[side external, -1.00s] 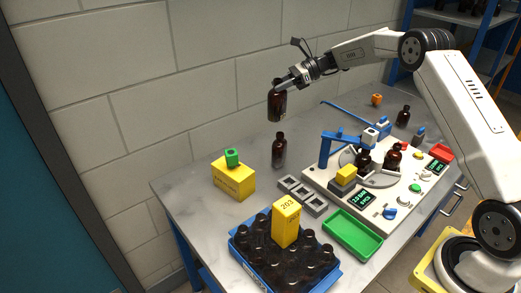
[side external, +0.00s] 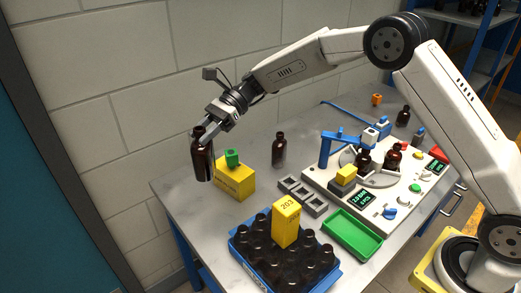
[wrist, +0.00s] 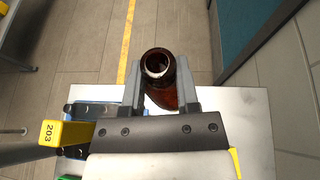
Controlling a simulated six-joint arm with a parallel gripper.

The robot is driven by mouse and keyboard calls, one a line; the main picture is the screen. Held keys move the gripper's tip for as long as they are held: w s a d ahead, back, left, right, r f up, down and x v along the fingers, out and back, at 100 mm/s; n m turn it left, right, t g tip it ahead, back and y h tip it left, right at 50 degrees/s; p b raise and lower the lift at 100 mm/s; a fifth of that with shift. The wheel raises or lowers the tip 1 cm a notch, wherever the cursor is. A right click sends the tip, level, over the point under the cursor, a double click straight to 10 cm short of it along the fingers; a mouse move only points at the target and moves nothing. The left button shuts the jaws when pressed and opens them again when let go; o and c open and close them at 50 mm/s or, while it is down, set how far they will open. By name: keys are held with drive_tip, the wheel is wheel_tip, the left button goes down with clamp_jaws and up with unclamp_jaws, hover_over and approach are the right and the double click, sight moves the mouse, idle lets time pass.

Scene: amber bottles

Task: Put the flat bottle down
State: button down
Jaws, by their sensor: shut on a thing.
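The dark amber bottle (side external: 204,162) is held upright in the air by my gripper (side external: 206,135), near the table's left corner. My gripper is shut on it near its neck and shoulder. In the wrist view, the bottle (wrist: 163,95) sits between the two fingers (wrist: 158,70), with its open mouth facing the camera. From above it overlaps the table edge and the floor. I cannot tell its exact height or whether its body is flat.
A yellow box (side external: 234,182) with a green block on top is just right of the held bottle. Another amber bottle (side external: 279,150) stands behind. A blue crate (side external: 240,258) of bottles, a green tray (side external: 352,234) and a white station (side external: 385,205) are farther right. The table's left corner (side external: 175,200) looks bare.

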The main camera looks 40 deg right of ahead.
sight(209, 177)
drive_tip(key=f, duration=1.2)
drive_tip(key=shift+s+a+f, duration=0.2)
drive_tip(key=shift+a, duration=0.1)
drive_tip(key=shift+f, duration=0.1)
drive_tip(key=shift+f, duration=1.9)
drive_tip(key=shift+f, duration=0.1)
drive_tip(key=shift+f, duration=1.9)
drive_tip(key=shift+f, duration=0.1)
drive_tip(key=shift+c, duration=1.8)
unclamp_jaws()
